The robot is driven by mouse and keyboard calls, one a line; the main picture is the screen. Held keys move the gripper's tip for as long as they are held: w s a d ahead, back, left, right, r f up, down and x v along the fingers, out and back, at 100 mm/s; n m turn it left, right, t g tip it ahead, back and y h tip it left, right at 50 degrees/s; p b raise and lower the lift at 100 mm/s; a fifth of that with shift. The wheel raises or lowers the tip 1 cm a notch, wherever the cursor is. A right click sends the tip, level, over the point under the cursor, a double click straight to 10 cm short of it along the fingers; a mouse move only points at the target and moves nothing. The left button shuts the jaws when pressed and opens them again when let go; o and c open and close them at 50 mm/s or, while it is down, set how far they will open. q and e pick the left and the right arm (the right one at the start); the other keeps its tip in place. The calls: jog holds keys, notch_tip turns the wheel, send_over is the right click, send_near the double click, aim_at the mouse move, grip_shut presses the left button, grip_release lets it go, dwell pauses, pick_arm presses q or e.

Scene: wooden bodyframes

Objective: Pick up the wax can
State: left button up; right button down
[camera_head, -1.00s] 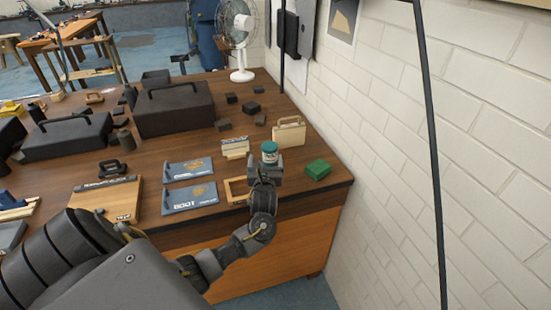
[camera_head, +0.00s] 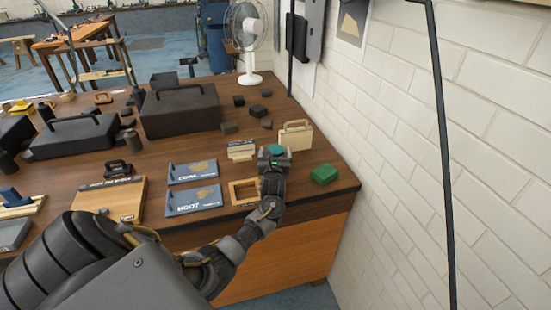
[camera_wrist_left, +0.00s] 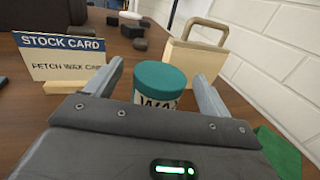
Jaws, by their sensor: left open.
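The wax can (camera_wrist_left: 160,84) is a small round can with a teal lid and a pale label with dark letters. In the left wrist view it stands upright between the two fingers of my open left gripper (camera_wrist_left: 158,90), with a gap beside each finger. Its lower part is hidden behind the gripper body. In the head view, the can's teal lid (camera_head: 277,150) shows just beyond my left gripper (camera_head: 274,158) near the right end of the table. My right gripper is not in view.
A stock card (camera_wrist_left: 62,58) stands left of the can. A pale wooden case with a handle (camera_wrist_left: 195,60) stands behind it to the right. A green block (camera_head: 324,174) lies near the table's right edge. A small wooden frame (camera_head: 243,192) and blue boards (camera_head: 194,200) lie to the left.

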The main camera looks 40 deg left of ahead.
aim_at(275, 146)
pick_arm(q)
jog(key=x, duration=0.3)
jog(key=shift+w+a+f, duration=0.1)
jog(key=shift+w+a, duration=0.05)
jog(key=shift+w, duration=0.2)
jog(key=shift+s, duration=0.1)
jog(key=shift+c, duration=0.6)
jog(key=c, duration=1.2)
jog(key=shift+o, duration=0.2)
jog(key=shift+a+r, duration=0.1)
jog(key=shift+r, duration=0.5)
jog(key=r, duration=0.3)
jog(key=shift+s+d+r, duration=0.1)
jog(key=shift+s+d, duration=0.1)
jog(key=shift+s, duration=0.05)
jog(key=s+d+r+p, duration=0.6)
jog(key=s+r+p, duration=0.1)
jog(key=s, duration=0.4)
jog(key=shift+s+d+r+p, duration=0.2)
jog(key=shift+s+r+p, duration=0.2)
jog(key=shift+r, duration=0.45)
